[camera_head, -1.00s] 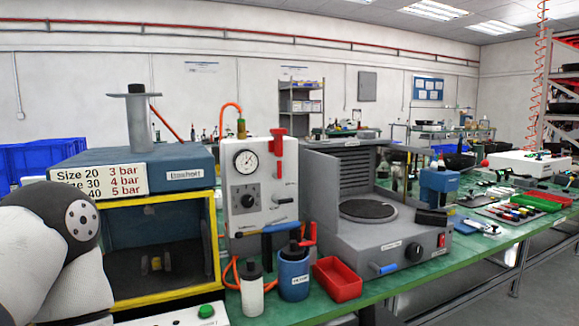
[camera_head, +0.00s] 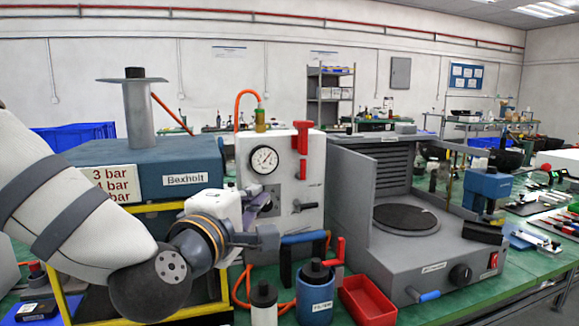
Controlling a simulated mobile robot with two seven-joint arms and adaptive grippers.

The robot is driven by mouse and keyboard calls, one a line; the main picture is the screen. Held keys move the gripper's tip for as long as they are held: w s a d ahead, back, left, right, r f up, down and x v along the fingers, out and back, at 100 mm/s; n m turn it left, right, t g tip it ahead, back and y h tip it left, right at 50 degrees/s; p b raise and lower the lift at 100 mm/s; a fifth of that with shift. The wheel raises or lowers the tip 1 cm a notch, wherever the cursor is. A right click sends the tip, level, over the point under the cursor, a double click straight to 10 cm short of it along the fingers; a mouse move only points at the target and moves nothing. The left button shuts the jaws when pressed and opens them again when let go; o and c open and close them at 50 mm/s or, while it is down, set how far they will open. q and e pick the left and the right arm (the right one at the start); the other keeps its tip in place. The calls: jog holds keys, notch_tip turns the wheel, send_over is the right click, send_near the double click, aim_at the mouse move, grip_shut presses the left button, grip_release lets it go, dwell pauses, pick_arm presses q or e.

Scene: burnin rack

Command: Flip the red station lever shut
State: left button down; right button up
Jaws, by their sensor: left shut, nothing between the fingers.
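A red lever handle (camera_head: 302,138) stands upright on the front right of the white gauge station (camera_head: 267,190). A second, smaller red upright handle (camera_head: 339,247) shows lower down, at the right end of a blue bar (camera_head: 304,238) and behind the blue bottle; I cannot tell what it is fixed to. My left gripper (camera_head: 266,238) is shut and empty in front of the station's lower face, below and left of the upper red lever. It covers part of the station's knob and lower front. Whether it touches the blue bar is unclear. My right gripper is not in view.
A blue press box (camera_head: 150,165) with a yellow frame stands left, partly behind my arm. A white bottle (camera_head: 264,300), a blue bottle (camera_head: 316,290) and a red tray (camera_head: 367,302) stand in front. A grey hotplate unit (camera_head: 440,250) is right of the station.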

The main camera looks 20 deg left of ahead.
pick_arm(q)
jog(key=b, duration=0.3)
send_near(301, 168)
jog(key=w+a, duration=0.2)
jog(key=w, duration=0.4)
jog(key=shift+w+a+r, duration=0.15)
jog(key=shift+w+r, duration=0.3)
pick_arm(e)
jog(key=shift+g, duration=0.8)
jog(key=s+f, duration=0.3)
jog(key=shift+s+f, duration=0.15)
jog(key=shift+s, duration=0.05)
